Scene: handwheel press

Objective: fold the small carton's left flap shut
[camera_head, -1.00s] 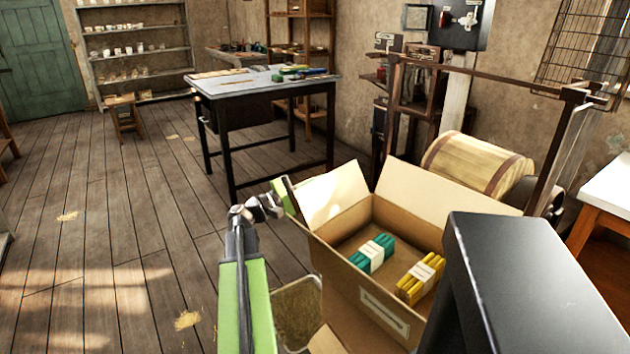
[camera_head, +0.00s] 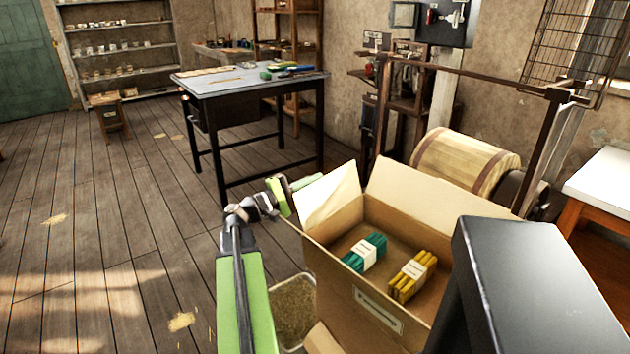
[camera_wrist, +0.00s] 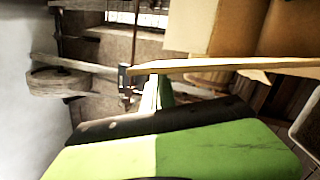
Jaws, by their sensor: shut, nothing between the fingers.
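The small carton (camera_head: 335,275) stands open in the head view, right of my arm. Its left flap (camera_head: 330,198) stands up and leans a little outward, with light on its inner face. My gripper (camera_head: 298,185) is shut and empty, at the outer side of the left flap near its upper edge; I cannot tell whether they touch. The flap hides part of the fingers.
The carton's back flap (camera_head: 440,197) stands up. Green (camera_head: 366,252) and yellow (camera_head: 412,277) bundles lie inside. A straw-coloured bin (camera_head: 293,310) is below left of the carton. A dark block (camera_head: 540,290) is close at right. Open floor (camera_head: 110,220) lies left.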

